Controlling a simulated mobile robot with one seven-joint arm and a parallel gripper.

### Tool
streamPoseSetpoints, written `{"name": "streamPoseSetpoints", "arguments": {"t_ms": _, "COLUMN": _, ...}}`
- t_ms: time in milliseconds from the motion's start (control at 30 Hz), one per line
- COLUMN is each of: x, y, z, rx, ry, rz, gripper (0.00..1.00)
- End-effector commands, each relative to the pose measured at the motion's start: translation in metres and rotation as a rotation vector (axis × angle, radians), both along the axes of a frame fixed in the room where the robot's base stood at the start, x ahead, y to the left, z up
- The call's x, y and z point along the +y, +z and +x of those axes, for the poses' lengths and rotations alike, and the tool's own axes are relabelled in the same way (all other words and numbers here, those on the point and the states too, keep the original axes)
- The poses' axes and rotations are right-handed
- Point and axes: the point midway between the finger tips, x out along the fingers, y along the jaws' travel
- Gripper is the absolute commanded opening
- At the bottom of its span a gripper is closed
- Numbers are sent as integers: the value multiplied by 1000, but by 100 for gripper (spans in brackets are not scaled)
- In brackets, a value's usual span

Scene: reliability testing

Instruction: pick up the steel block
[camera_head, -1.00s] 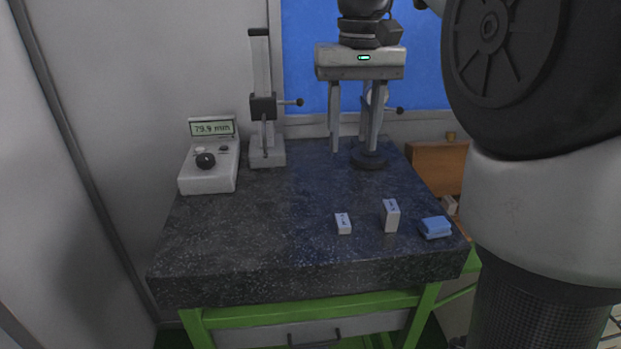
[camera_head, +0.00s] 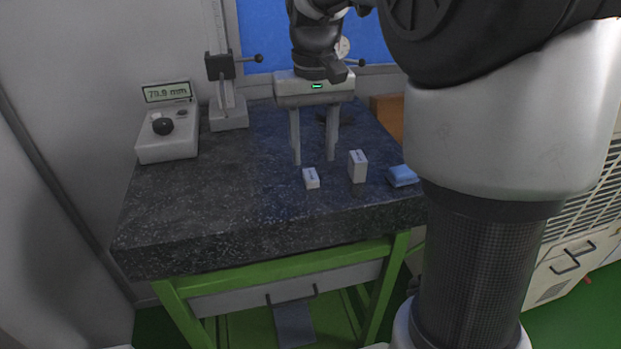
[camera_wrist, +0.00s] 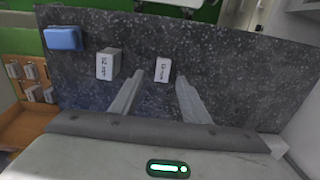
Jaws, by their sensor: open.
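Two pale steel blocks stand on the dark granite plate (camera_head: 190,215). The smaller block (camera_head: 311,178) is at the left and the taller block (camera_head: 358,166) is to its right. In the wrist view the smaller block (camera_wrist: 163,70) lies just past and between the finger tips, and the taller block (camera_wrist: 108,64) is left of the fingers. Both carry small printed labels. My gripper (camera_head: 314,162) is open and empty, its fingers pointing down above the plate behind the smaller block; it also shows in the wrist view (camera_wrist: 162,82).
A blue folded cloth (camera_head: 402,176) lies right of the taller block. A display unit (camera_head: 167,122) and a gauge stand (camera_head: 228,100) are at the back left. A wooden case (camera_wrist: 28,85) with more blocks sits beside the plate. The plate's left front is clear.

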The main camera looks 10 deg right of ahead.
Motion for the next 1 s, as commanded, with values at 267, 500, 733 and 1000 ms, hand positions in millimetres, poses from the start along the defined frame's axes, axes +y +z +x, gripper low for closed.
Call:
{"name": "streamPoseSetpoints", "arguments": {"t_ms": 267, "x": 5, "y": -40, "z": -2, "rx": 2, "ry": 1, "rz": 0, "gripper": 42}}
{"name": "streamPoseSetpoints", "arguments": {"t_ms": 500, "x": 5, "y": -45, "z": -1, "rx": 1, "ry": 1, "rz": 0, "gripper": 42}}
{"name": "streamPoseSetpoints", "arguments": {"t_ms": 733, "x": 5, "y": -45, "z": -1, "rx": 1, "ry": 1, "rz": 0, "gripper": 15}}
{"name": "streamPoseSetpoints", "arguments": {"t_ms": 1000, "x": 5, "y": -45, "z": -1, "rx": 0, "ry": 1, "rz": 0, "gripper": 0}}
